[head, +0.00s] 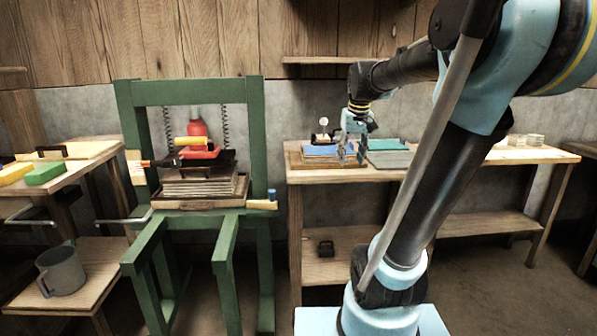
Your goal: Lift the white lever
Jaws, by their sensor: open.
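A small white round knob on a thin stem (323,122) stands upright at the back left of the right-hand table; it may be the white lever, but it is too small to be sure. A dark and yellowish fitting (321,137) is at its foot. My gripper (350,158) points down over this table, to the right of the knob and apart from it in the picture. Its fingers are open and appear empty. They partly cover the gap between a blue block (321,150) and a teal-green tray (388,152).
The wooden table (440,169) has white round pieces (525,140) at its right. A green frame (124,112) with a press stands left of it. A wall shelf (325,60) hangs above. A grey mug (61,270) sits on the low left shelf.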

